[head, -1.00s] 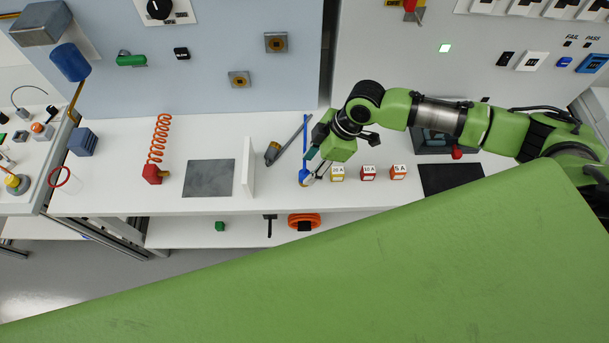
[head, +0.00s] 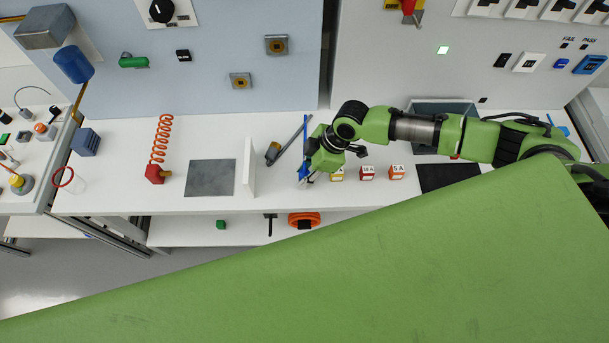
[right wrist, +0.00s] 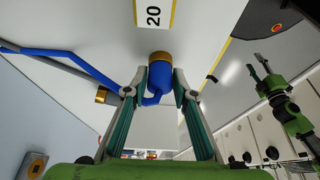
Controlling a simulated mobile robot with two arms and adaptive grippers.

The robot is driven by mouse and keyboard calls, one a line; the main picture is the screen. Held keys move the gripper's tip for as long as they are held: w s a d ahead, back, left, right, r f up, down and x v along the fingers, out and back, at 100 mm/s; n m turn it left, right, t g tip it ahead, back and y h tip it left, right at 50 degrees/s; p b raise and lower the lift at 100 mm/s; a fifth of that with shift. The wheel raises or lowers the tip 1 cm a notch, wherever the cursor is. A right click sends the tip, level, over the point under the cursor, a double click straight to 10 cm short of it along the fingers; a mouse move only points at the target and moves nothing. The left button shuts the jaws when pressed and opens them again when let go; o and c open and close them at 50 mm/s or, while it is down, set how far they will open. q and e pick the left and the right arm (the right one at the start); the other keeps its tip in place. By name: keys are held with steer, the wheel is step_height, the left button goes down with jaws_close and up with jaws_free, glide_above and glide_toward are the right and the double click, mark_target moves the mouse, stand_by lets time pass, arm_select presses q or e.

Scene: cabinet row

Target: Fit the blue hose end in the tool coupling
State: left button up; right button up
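The blue hose end (right wrist: 161,78) has a brass collar and sits between the two fingertips of my right gripper (right wrist: 161,90) in the right wrist view. The fingers meet its sides, so the gripper looks shut on it. In the head view my right gripper (head: 306,172) is low over the bench, mostly covering the hose end. The blue hose (head: 305,124) runs back from it. The grey tool (head: 290,141) with its dark, brass-rimmed coupling (head: 272,153) lies just left of the gripper. My left gripper (right wrist: 262,70) shows open and empty in the right wrist view.
Yellow, red and orange fuse boxes stand right of the gripper, the 10 A box (head: 367,173) among them. A white upright plate (head: 249,168) and a grey mat (head: 210,178) are to the left. A red coiled hose (head: 161,142) stands farther left.

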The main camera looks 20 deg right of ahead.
steer(key=c, duration=0.4)
steer(key=shift+r, duration=0.15)
steer(key=shift+r+b, duration=0.45)
steer(key=shift+r, duration=0.15)
steer(key=shift+w+r+b, duration=0.1)
steer(key=shift+r+b, duration=0.3)
steer(key=shift+r, duration=0.3)
steer(key=s+d+r, duration=0.1)
steer(key=s+r, duration=0.2)
steer(key=s, duration=0.1)
steer(key=s+d+r+b, duration=0.1)
steer(key=s+d+r, duration=0.1)
steer(key=s+r, duration=0.1)
steer(key=s+d+r+b, duration=0.1)
steer(key=s+d+r, duration=0.1)
steer(key=s+r, duration=0.2)
steer(key=shift+s+d+r, duration=0.1)
steer(key=shift+s+d, duration=0.05)
steer(key=shift+s, duration=0.9)
